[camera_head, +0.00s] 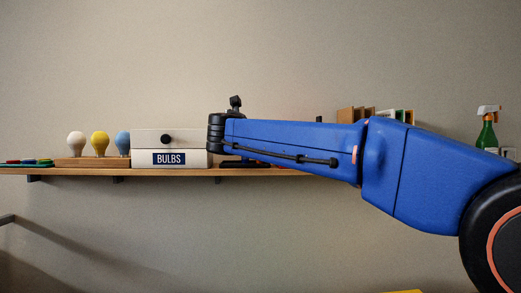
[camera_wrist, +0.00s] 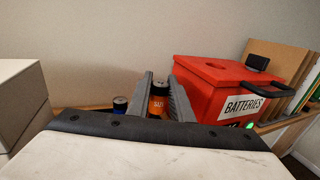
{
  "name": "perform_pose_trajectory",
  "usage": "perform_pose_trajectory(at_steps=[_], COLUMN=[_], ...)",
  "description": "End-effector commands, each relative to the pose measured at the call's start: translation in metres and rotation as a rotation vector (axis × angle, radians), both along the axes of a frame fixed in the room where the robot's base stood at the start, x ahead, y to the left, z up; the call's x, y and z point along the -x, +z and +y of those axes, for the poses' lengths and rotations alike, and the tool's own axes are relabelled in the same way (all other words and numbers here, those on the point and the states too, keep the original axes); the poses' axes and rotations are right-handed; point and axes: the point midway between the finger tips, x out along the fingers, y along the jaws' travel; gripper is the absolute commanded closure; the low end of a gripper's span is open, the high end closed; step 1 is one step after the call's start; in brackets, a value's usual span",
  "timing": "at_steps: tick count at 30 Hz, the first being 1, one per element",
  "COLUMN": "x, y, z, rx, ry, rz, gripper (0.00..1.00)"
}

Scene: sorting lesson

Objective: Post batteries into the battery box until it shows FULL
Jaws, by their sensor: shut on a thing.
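In the wrist view, my gripper (camera_wrist: 160,84) is shut on an orange and black battery (camera_wrist: 158,104), which stands upright between the fingers. The red battery box (camera_wrist: 196,92), labelled BATTERIES, is just right of my gripper. It has a round hole (camera_wrist: 215,65) in its lid and a black handle. A small green light (camera_wrist: 249,125) shows low on its front; I cannot read any word there. In the head view my arm hides the battery box.
A pale box (camera_head: 200,140) labelled BULBS stands left of my wrist on the shelf (camera_head: 75,171). White, yellow and blue bulbs (camera_head: 99,143) are farther left. Upright boards (camera_wrist: 275,60) stand behind and right of the battery box. A green spray bottle (camera_head: 487,135) is at far right.

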Motion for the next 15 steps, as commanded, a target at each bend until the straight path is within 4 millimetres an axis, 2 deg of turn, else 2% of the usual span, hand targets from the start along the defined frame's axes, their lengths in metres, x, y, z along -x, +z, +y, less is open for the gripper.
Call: perform_pose_trajectory(at_steps=[3, 8, 11, 15], x=[0.0, -0.001, -0.004, -0.01], y=[0.021, 0.039, 0.054, 0.083], z=[0.0, -0.003, -0.013, -0.041], rx=[-0.001, -0.001, -0.002, -0.002], ry=[0.0, -0.003, -0.017, -0.051], rz=[-0.003, -0.003, -0.002, -0.002], gripper=[1.0, 1.0, 1.0, 1.0])
